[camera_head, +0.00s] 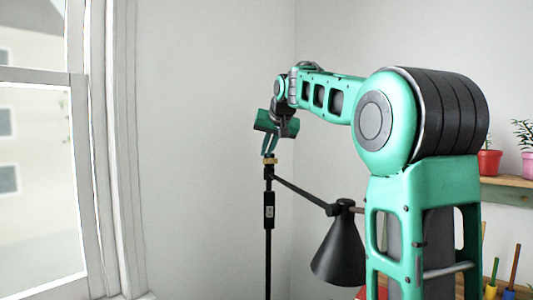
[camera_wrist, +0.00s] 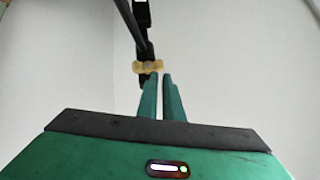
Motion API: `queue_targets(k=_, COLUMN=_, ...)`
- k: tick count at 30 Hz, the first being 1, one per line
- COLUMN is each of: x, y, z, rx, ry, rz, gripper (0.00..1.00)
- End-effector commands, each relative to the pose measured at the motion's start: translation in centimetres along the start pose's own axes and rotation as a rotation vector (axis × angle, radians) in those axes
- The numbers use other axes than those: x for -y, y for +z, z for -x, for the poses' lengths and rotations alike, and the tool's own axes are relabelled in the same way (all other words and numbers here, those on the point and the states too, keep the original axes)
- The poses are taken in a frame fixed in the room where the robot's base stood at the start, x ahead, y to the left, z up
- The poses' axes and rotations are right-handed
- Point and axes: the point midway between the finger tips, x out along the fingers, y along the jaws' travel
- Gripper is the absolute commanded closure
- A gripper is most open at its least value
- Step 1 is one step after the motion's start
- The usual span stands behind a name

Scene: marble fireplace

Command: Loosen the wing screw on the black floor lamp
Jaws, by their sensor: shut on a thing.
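The black floor lamp (camera_head: 268,235) stands upright in the head view, with a thin pole, a slanting arm and a black cone shade (camera_head: 339,252) hanging at the right. The brass-coloured wing screw (camera_head: 270,160) is at the top of the pole; it also shows in the wrist view (camera_wrist: 148,67), just at the fingertips. My gripper (camera_head: 269,153) comes down on it from above. In the wrist view my gripper (camera_wrist: 160,75) has its two green fingers close together, shut on the wing screw. The fingertips partly hide where they meet it.
A window (camera_head: 38,150) is at the left, with plain pale walls behind the lamp. At the right, potted plants (camera_head: 488,162) stand on a wooden shelf (camera_head: 508,187), with coloured objects below, partly behind my arm. The lamp shade hangs close beside my arm in the picture.

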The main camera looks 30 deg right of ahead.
Motion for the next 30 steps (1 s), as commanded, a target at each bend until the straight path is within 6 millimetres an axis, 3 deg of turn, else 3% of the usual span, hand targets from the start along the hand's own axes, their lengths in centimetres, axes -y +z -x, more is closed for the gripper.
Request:
queue_targets(k=1, x=0.5, y=0.8, z=-0.5, rx=0.020, ry=-0.005, rz=0.009, gripper=1.00)
queue_targets(k=10, x=0.6, y=0.5, z=-0.2, rx=0.023, ry=-0.005, rz=0.010, gripper=1.00)
queue_targets(k=23, x=0.6, y=-1.0, z=1.1, rx=0.010, ry=-0.002, rz=0.004, gripper=1.00)
queue_targets(k=30, x=2.0, y=-3.0, z=2.9, rx=0.013, ry=-0.006, rz=0.011, gripper=1.00)
